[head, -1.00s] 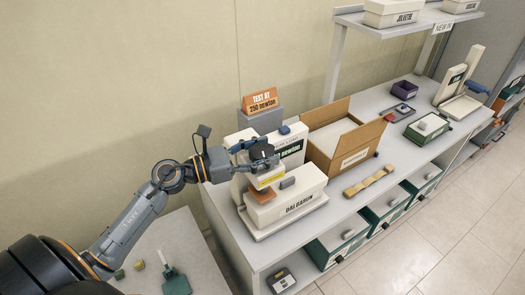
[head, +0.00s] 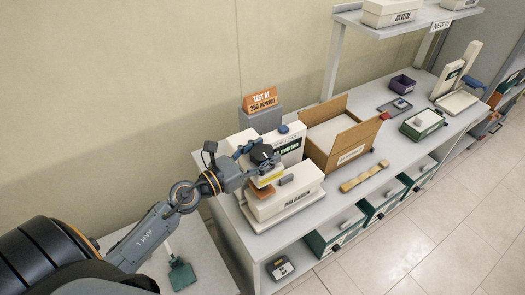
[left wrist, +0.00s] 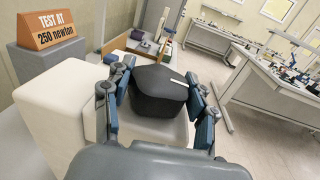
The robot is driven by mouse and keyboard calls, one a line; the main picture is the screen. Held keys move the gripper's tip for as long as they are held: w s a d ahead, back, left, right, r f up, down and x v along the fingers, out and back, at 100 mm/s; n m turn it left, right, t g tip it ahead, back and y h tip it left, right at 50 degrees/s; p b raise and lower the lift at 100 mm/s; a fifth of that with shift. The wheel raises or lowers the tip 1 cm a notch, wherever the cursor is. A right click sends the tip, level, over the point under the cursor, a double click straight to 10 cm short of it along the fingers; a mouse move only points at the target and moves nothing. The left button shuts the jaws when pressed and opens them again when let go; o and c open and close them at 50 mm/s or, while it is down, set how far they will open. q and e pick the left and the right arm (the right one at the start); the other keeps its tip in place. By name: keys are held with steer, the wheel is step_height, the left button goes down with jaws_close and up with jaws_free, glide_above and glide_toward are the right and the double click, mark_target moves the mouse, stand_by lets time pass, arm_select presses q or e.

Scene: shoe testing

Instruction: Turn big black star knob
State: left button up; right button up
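The big black star knob (head: 262,154) sits on top of the white tester with the dark lettering (head: 285,203). In the left wrist view the knob (left wrist: 158,92) fills the space between the fingers, with a thin pale mark on its top. My left gripper (head: 256,156) is at the knob, reaching in from the left. In the left wrist view its two blue-grey fingers (left wrist: 160,100) stand on either side of the knob and appear to press against it. The knob's lower part is hidden. My right gripper is in neither view.
An orange sign (head: 261,100) reading "TEST AT 250 newton" stands on a grey block behind the tester. An open cardboard box (head: 341,143) stands to its right. A wooden piece (head: 365,177) lies near the table's front edge.

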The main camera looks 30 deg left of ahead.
arm_select(q)
steer(key=o, duration=0.3)
steer(key=shift+o, duration=0.2)
steer(key=v, duration=1.2)
